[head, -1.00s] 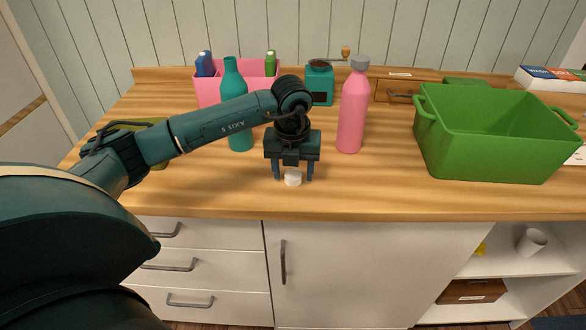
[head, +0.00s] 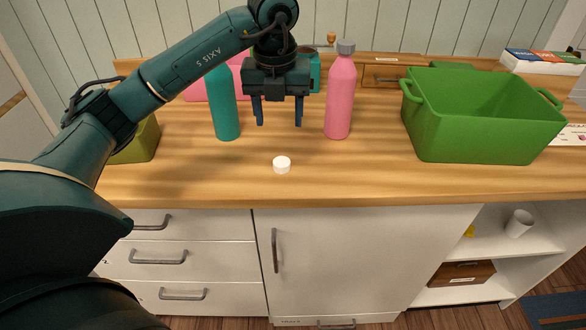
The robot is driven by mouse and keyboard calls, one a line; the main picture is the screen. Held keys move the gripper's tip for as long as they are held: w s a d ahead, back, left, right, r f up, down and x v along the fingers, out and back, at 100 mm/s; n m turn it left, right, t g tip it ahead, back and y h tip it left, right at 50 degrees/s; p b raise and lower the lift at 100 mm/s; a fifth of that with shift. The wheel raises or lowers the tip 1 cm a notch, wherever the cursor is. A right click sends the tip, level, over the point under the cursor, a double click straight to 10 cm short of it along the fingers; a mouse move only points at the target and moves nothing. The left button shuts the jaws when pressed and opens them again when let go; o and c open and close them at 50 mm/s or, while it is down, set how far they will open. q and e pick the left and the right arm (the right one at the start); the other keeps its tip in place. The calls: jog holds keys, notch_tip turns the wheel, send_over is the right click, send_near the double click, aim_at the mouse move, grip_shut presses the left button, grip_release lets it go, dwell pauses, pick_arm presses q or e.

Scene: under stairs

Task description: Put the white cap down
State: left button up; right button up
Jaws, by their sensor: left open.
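The white cap (head: 282,165) lies on the wooden countertop (head: 350,180), close to its front edge. My left gripper (head: 279,124) is raised above and behind the cap. Its two fingers are apart with nothing between them, and it does not touch the cap. My right gripper does not show.
A teal bottle (head: 226,110) stands left of the gripper and a pink bottle (head: 340,95) with a grey cap stands right of it. A green bin (head: 470,135) is at the right. An olive container (head: 143,142) is at the left. The counter around the cap is clear.

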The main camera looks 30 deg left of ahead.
pick_arm(q)
jog(key=s+d+f+m+g+h, duration=0.1)
jog(key=s+d+f+m+h, duration=0.2)
jog(key=d, duration=0.4)
jog(key=s+d+f+g+h, duration=0.15)
jog(key=d+h, duration=0.25)
jog(key=d, duration=0.4)
jog(key=s+d+f+m+g+h, duration=0.1)
jog(key=s+d+f+m+h, duration=0.2)
jog(key=d, duration=0.4)
jog(key=s+d+r+n+t+h, duration=0.1)
jog(key=s+d+r+n+h, duration=0.25)
jog(key=d+h, duration=0.4)
jog(key=w+a+f+n+t+y, duration=0.1)
jog(key=a+f+n+t+y, duration=0.55)
jog(key=n, duration=0.65)
jog(key=w+a+f+n+t+y, duration=0.1)
jog(key=a+f+n+t+y, duration=0.3)
jog(key=f+n+t, duration=0.55)
jog(key=s+a+f+n+g+y, duration=0.2)
jog(key=s+f+n+g, duration=0.1)
jog(key=s+f+n, duration=0.4)
jog(key=shift+s+a+f, duration=0.15)
jog(key=shift+s+f, duration=0.05)
jog(key=shift+s, duration=0.5)
jog(key=shift+g, duration=0.25)
